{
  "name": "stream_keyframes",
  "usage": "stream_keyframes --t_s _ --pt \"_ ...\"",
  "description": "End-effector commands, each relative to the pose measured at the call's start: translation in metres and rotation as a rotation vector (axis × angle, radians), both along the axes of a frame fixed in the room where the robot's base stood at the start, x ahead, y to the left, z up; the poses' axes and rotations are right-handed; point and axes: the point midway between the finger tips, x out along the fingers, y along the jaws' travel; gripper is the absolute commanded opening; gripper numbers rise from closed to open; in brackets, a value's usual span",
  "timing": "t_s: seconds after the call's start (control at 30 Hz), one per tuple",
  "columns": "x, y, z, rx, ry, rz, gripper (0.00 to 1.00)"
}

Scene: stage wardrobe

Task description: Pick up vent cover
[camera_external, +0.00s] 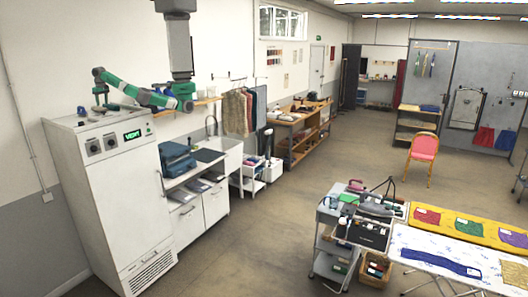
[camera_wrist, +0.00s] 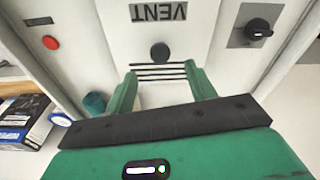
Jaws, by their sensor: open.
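The vent cover appears to be the white piece with dark slots (camera_wrist: 158,72) in the wrist view, near a round black knob (camera_wrist: 160,52) and an upside-down VENT label. I cannot make out its edges clearly. My gripper (camera_wrist: 161,68) is open, with one green finger on each side of the slots. Nothing is visibly held between the fingers; I cannot tell whether they touch the cover. In the external view my arm reaches over the top of the tall white cabinet (camera_external: 110,190), and the cover is too small to make out there.
A black rotary switch (camera_wrist: 258,27) sits right of the label and a red button (camera_wrist: 50,42) left of it. Boxes (camera_wrist: 25,120) lie at the left edge. A counter with a blue bag (camera_external: 177,158) stands beside the cabinet. Open floor lies beyond.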

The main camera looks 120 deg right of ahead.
Motion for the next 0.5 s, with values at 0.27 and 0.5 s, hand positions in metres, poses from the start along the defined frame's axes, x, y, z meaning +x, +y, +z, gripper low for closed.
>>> stream_keyframes --t_s 0.27,0.5 --pt "0.001 0.0 -0.031 0.004 0.0 0.001 0.55" --pt "0.003 -0.003 -0.056 0.0 -0.001 0.0 0.55"
